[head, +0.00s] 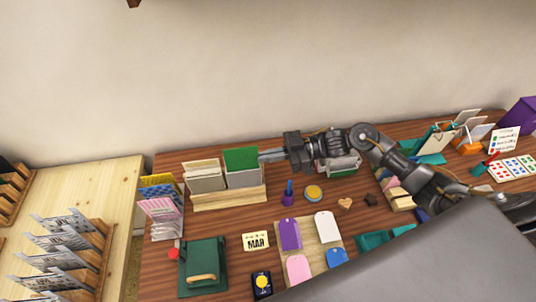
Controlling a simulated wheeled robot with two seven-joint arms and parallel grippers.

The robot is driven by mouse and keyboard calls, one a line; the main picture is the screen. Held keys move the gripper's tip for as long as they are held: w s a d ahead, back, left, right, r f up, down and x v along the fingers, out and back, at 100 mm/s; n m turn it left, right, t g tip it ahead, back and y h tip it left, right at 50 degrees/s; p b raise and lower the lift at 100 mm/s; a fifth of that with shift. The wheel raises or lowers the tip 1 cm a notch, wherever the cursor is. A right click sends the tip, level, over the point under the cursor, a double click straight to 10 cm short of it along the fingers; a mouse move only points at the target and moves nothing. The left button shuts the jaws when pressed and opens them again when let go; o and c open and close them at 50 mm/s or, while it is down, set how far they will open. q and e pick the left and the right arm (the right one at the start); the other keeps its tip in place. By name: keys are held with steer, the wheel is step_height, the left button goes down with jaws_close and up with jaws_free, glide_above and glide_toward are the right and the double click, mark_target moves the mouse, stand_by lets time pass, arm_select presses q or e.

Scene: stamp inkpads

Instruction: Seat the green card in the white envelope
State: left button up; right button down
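The green card (241,158) stands upright at the back of the table, with its lower part hidden behind the front of a white envelope (243,179). The envelope stands in the right part of a wooden rack (228,199). I cannot tell how deep the card sits. My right gripper (263,156) reaches in from the right, with its fingertips at the card's right edge. The view is too small to show whether the fingers touch the card or are open. My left gripper is not in view.
Cream envelopes (205,176) fill the rack's left part. In front are a blue stamp (288,193), a yellow inkpad (313,193), a wooden board with coloured tags (310,235) and a green box (203,262). Patterned cards (163,208) stand at the left.

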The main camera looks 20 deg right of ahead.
steer(key=shift+f+b, duration=1.3)
steer(key=shift+f, duration=0.55)
steer(key=c, duration=1.6)
jaws_free()
steer(key=shift+s, duration=0.1)
steer(key=shift+d, duration=0.5)
steer(key=b, duration=0.3)
glide_toward(259, 166)
steer(key=shift+s+d+r, duration=0.2)
steer(key=shift+d, duration=0.35)
steer(key=shift+s+d+r, duration=0.15)
steer(key=shift+d+r, duration=0.1)
steer(key=shift+d, duration=0.3)
steer(key=shift+s+d+r, duration=0.2)
steer(key=shift+d, duration=0.3)
